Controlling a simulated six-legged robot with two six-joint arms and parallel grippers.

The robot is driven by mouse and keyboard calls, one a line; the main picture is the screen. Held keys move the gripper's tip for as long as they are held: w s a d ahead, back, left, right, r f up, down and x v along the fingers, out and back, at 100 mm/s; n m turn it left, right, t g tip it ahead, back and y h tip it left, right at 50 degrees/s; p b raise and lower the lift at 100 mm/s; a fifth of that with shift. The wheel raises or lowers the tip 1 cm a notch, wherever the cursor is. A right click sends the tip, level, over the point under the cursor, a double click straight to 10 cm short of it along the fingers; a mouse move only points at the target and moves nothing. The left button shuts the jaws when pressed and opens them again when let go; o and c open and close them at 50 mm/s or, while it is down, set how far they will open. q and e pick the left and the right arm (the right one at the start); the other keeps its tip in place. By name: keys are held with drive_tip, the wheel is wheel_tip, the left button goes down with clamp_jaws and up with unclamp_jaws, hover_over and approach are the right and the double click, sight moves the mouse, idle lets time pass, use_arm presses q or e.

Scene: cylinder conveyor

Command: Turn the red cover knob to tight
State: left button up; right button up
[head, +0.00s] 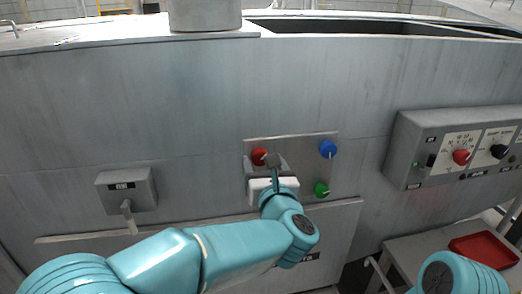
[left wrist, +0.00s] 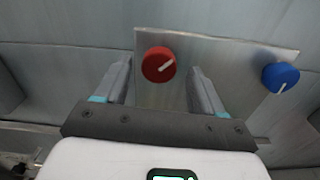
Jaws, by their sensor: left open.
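A red knob (head: 258,155) sits at the upper left of a steel panel (head: 290,143) on the machine's front. In the left wrist view the same red knob (left wrist: 158,65) shows a white pointer line toward the upper right. My left gripper (left wrist: 158,70) is open, with one finger on each side of the red knob in that picture. Contact with the knob does not show. In the head view my left gripper (head: 268,163) partly hides the panel beside the knob. My right gripper is out of view; only a piece of my right arm shows at the lower right.
A blue knob (head: 328,148) and a green knob (head: 321,188) are on the same panel. A control box (head: 405,150) with another red knob (head: 461,157) and a black knob (head: 498,151) juts out right. A red tray (head: 483,249) lies below it. A lever box (head: 127,188) is at left.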

sight(260, 157)
use_arm(q)
drive_tip(key=shift+w+a+r, duration=0.1)
drive_tip(key=shift+w+r, duration=0.05)
drive_tip(key=shift+w, duration=0.5)
drive_tip(key=shift+w+a+f, duration=0.2)
drive_tip(key=shift+w+a, duration=0.05)
drive_tip(key=shift+w, duration=0.35)
drive_tip(key=shift+s+d, duration=0.1)
drive_tip(key=c, duration=1.1)
drive_tip(key=shift+o, duration=0.2)
